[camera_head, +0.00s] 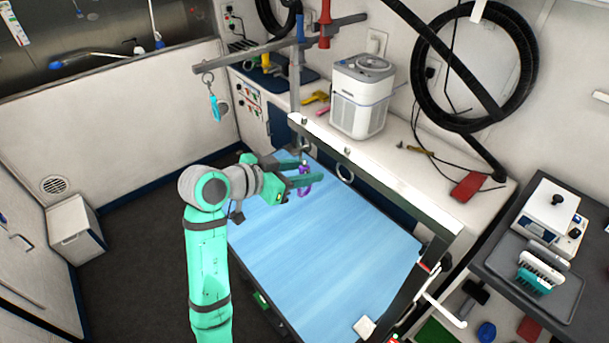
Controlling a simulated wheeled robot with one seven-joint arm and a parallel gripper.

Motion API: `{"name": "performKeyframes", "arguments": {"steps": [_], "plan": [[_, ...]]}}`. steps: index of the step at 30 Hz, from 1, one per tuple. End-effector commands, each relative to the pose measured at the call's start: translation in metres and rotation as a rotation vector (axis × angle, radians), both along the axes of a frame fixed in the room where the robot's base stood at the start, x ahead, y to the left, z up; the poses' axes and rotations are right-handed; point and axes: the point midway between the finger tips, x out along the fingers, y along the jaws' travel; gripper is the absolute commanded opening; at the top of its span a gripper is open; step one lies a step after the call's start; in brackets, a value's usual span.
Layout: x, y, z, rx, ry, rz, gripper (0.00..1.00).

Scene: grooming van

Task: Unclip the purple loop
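The purple loop (304,188) hangs over the blue grooming table (350,243), below the metal bar along the table's far side. Its upper part shows between the fingers of my gripper (307,170), and its lower part shows below the nearer finger. The teal fingers stand apart, one on each side of the loop. I cannot tell whether either finger touches it. The clip at the loop's top is small and partly hidden by the fingers.
A cyan loop (214,105) hangs from the overhead arm (250,54). A white appliance (361,95) stands on the counter behind. The tabletop is mostly clear, with a small pale block (364,326) at its near corner.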

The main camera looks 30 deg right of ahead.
Motion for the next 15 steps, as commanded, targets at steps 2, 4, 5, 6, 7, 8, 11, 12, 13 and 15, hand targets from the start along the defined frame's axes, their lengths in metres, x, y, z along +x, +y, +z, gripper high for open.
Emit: {"name": "performKeyframes", "arguments": {"steps": [2,4,5,6,7,8,11,12,13,15], "plan": [[-0.0003,-0.0006,0.0,0.0,0.0,-0.001,0.38],[-0.0003,-0.0006,0.0,0.0,0.0,-0.001,0.38],[-0.0003,-0.0005,0.0,0.0,0.0,-0.001,0.35],[-0.0003,-0.0005,0.0,0.0,0.0,-0.001,0.26],[-0.0003,-0.0005,0.0,0.0,0.0,-0.001,0.18],[-0.0003,-0.0004,0.0001,0.0,0.0,-0.001,0.11],[-0.0002,-0.0004,0.0001,0.0,0.0,-0.001,0.0],[-0.0003,-0.0003,0.0002,0.0,0.0,-0.001,0.0],[-0.0003,-0.0003,0.0002,0.0,0.0,-0.001,0.0],[-0.0003,-0.0002,0.0005,0.0,0.0,-0.001,0.0]]}}
